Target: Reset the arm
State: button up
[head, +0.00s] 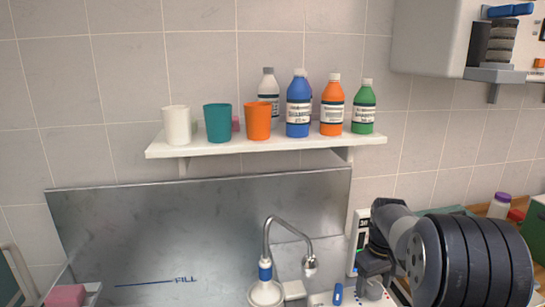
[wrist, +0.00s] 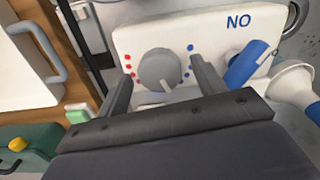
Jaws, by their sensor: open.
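My gripper (wrist: 160,90) is open in the wrist view, its two dark fingers apart. Between and beyond the fingers is a grey round knob (wrist: 158,70) on a white panel with red dots on its left and blue dots on its right. The knob has a pale pointer mark; whether a finger touches it I cannot tell. In the head view my arm reaches in at the lower right, and my gripper (head: 372,285) is partly hidden there by the arm and the frame edge.
A white shelf (head: 265,146) holds cups and several bottles. Below it stand a steel splashback (head: 180,225) marked FILL and a tap (head: 270,240). A green box (wrist: 30,145) is at lower left.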

jog(key=n+b, duration=0.2)
jog(key=n, duration=0.1)
jog(key=shift+f+n, duration=0.1)
jog(key=shift+n, duration=0.3)
jog(key=n+b, duration=0.2)
jog(key=n, duration=0.1)
jog(key=shift+n, duration=0.3)
jog(key=shift+r, duration=1.4)
